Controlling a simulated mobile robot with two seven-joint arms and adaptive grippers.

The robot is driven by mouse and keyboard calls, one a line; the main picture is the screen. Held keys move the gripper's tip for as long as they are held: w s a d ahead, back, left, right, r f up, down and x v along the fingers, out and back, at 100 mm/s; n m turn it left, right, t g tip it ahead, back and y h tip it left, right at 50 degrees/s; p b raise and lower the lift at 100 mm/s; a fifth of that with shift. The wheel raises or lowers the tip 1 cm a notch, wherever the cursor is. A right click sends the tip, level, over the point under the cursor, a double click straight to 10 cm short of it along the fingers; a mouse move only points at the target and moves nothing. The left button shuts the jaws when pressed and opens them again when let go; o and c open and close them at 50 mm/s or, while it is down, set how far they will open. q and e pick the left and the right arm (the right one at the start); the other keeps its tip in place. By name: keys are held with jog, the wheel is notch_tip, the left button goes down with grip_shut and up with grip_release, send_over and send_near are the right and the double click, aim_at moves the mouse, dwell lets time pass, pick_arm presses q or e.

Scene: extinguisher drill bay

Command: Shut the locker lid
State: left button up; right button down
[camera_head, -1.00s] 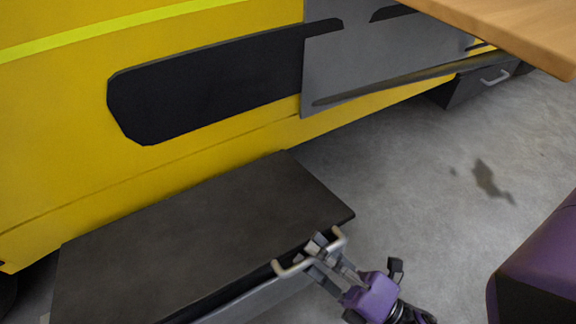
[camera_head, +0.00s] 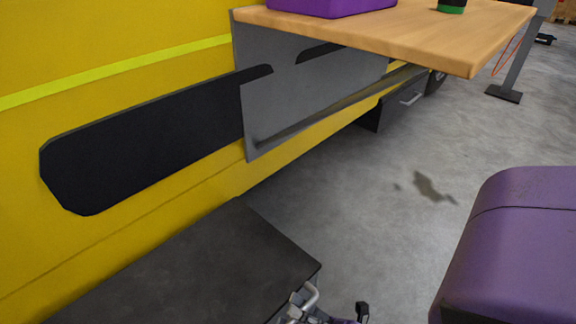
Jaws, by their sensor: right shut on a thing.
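The locker lid (camera_head: 205,265) is a dark flat panel at the bottom of the head view, beside the yellow wall. Its pale metal handle (camera_head: 311,299) is at its front right edge. My right gripper (camera_head: 297,312) is at the bottom edge of the picture, shut on the handle; its lower part is cut off. The locker's body and the lid's near edge are out of the picture, so I cannot tell whether the lid is fully down. My left gripper is not in view.
A wooden tabletop (camera_head: 420,38) juts from the yellow wall (camera_head: 110,60) at upper right, with a purple case (camera_head: 325,5) on it. A dark drawer box (camera_head: 405,103) is beneath. A post (camera_head: 517,65) stands far right. The concrete floor between is clear, with a dark stain.

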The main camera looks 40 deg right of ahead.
jog(key=shift+s+a+f, duration=0.1)
jog(key=shift+s+f, duration=0.15)
jog(key=shift+f, duration=0.3)
jog(key=c, duration=2)
grip_release()
jog(key=shift+c, duration=0.2)
jog(key=shift+w, duration=0.1)
jog(key=shift+r, duration=0.1)
jog(key=v, duration=0.8)
jog(key=shift+s, duration=0.25)
